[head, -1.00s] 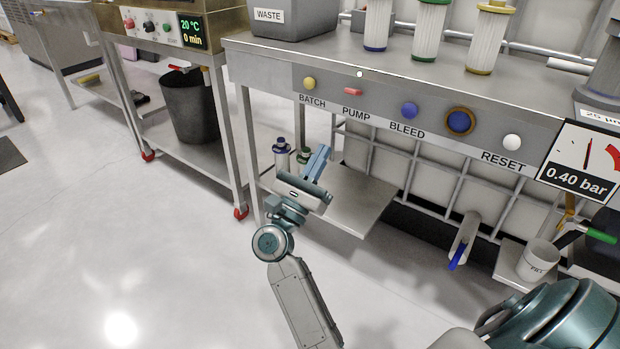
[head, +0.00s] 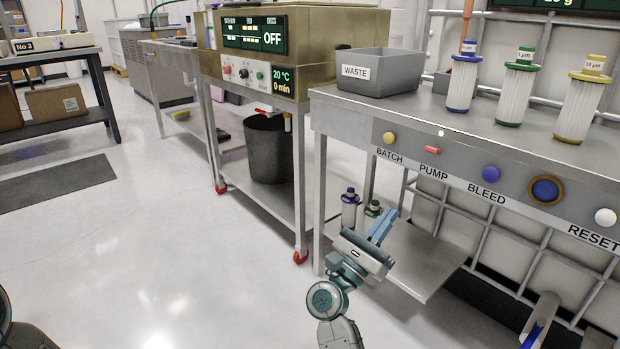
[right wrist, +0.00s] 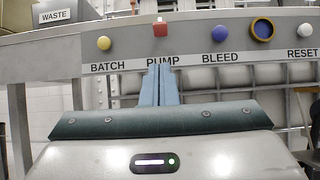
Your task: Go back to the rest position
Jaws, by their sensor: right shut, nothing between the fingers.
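My right gripper (head: 384,226) is in front of the steel bench, below the BATCH and PUMP buttons in the head view. Its blue fingers are shut together with nothing between them and point up toward the panel. In the right wrist view the closed fingers (right wrist: 159,84) stand in front of the PUMP label, apart from the red pump button (right wrist: 160,28). My left gripper is not in view.
The bench's button panel (head: 460,165) lies just beyond the gripper, with a lower shelf (head: 425,262) beneath. Small bottles (head: 349,208) stand beside the fingers. A grey WASTE bin (head: 378,75) and filter cartridges (head: 519,90) stand on top. Open floor (head: 150,250) lies to the left.

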